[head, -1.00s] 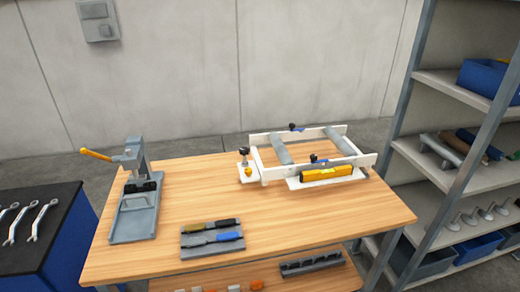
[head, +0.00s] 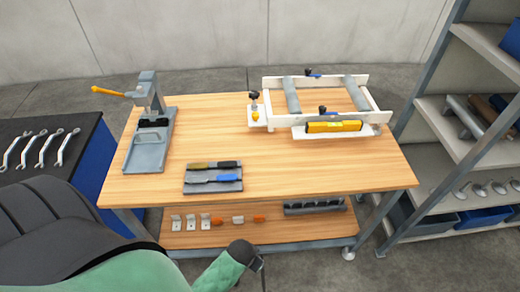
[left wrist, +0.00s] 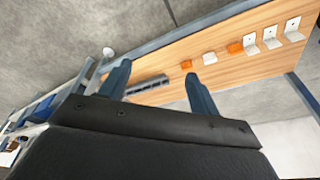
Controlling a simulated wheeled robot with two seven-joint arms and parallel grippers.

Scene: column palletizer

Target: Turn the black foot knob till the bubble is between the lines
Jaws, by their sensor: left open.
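A white roller frame (head: 280,122) stands at the back right of the wooden bench. The black foot knob (head: 254,95) stands upright at its left end, above a small yellow-orange part. A yellow spirit level (head: 345,126) lies along the frame's front side; its bubble is too small to make out. My left arm comes in low at the left of the head view, in front of the bench and well away from the knob. In the left wrist view my left gripper (left wrist: 160,85) is open, with nothing held between its fingers. My right gripper is not in view.
A grey press (head: 150,130) with an orange lever stands at the bench's left. A grey tray (head: 213,186) with two tools lies at the front. The lower shelf (head: 270,222) holds small white and orange parts and a dark rack. The bench middle is clear.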

